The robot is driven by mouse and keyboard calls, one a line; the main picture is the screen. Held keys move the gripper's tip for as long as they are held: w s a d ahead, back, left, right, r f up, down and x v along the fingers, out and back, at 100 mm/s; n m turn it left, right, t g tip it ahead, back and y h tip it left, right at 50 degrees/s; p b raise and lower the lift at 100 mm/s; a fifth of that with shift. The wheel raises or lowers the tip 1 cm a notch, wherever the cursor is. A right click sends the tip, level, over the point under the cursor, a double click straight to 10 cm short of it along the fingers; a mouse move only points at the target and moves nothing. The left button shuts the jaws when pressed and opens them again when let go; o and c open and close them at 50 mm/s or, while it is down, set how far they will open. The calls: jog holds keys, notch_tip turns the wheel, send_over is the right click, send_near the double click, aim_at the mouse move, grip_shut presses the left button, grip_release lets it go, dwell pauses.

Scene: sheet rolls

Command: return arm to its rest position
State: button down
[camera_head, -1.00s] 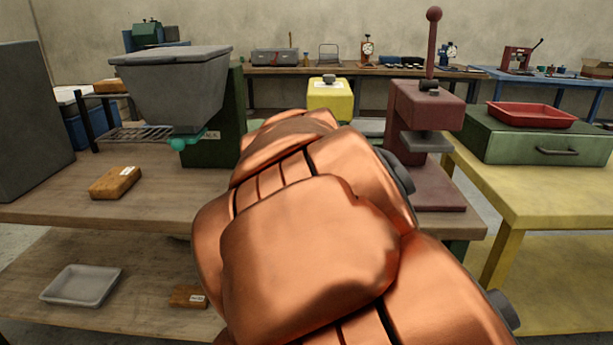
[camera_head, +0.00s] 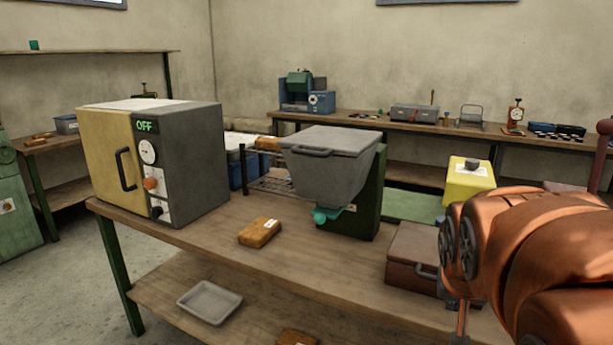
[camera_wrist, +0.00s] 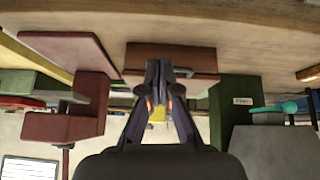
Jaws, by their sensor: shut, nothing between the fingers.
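My copper-coloured arm fills the right side of the head view, held over the right part of the wooden bench (camera_head: 330,275). My gripper (camera_wrist: 158,66) is in the wrist view, its dark fingers together at the tips with nothing between them. The wrist picture appears upside down. A reddish-brown box (camera_wrist: 170,58) shows behind the fingertips, and it also sits on the bench in the head view (camera_head: 408,258), partly hidden by my arm. I cannot tell whether the fingers touch it. In the head view the fingers are mostly hidden or cut off.
A grey and yellow oven (camera_head: 190,165) reading OFF stands on the bench's left. A grey hopper (camera_head: 335,170) on a green stand and an orange-brown packet (camera_head: 259,232) sit mid-bench. A dark red press (camera_wrist: 68,110) stands beside the box. Bare floor (camera_head: 75,285) lies left.

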jog(key=s+a+r+n+g+y+p, duration=0.1)
jog(key=s+a+n+g+p, duration=0.1)
jog(key=s+p, duration=0.5)
jog(key=s+a+r+n+g+y+p, duration=0.2)
jog(key=s+a+g+p, duration=0.3)
jog(key=s, duration=1.1)
jog(key=shift+s+a+g+p, duration=0.2)
jog(key=shift+a+g+p, duration=0.15)
jog(key=shift+p, duration=0.5)
jog(key=shift+s, duration=0.1)
